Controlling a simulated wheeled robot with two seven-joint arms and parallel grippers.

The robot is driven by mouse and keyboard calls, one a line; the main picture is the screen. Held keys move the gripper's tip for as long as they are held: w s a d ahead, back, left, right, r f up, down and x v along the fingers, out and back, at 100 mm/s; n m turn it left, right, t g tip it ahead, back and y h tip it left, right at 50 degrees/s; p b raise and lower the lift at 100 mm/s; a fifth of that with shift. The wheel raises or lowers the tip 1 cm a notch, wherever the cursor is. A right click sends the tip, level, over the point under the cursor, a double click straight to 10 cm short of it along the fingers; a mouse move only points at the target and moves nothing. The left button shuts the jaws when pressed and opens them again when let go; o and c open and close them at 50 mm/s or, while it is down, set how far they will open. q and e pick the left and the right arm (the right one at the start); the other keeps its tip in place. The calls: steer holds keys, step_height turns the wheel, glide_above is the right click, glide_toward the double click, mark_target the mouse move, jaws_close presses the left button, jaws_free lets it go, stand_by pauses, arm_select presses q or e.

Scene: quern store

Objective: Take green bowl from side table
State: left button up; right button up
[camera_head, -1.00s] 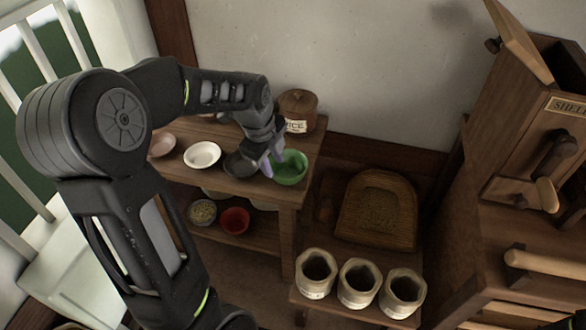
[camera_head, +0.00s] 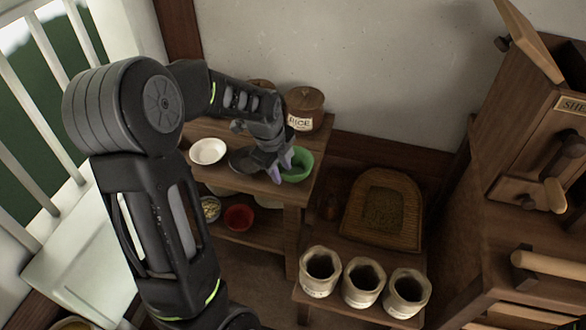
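The green bowl (camera_head: 302,167) sits at the right front end of the wooden side table's top (camera_head: 308,190). My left gripper (camera_head: 280,167) is at the bowl's left rim, its two pale purple fingertips apart. One fingertip overlaps the bowl's rim and the other shows just outside it. I cannot tell whether either touches the bowl. The gripper covers part of the bowl's left side. My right gripper is not in view.
A white bowl (camera_head: 207,151) stands left of my gripper, with a dark bowl partly hidden between. A lidded jar (camera_head: 304,110) stands behind the green bowl. A red bowl (camera_head: 238,217) is on the lower shelf. Several pale pots (camera_head: 320,272) stand in front at right.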

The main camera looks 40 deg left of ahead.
arm_select(q)
steer(key=x, duration=0.2)
steer(key=shift+f, duration=0.35)
steer(key=shift+c, duration=0.2)
jaws_close()
stand_by(1.4)
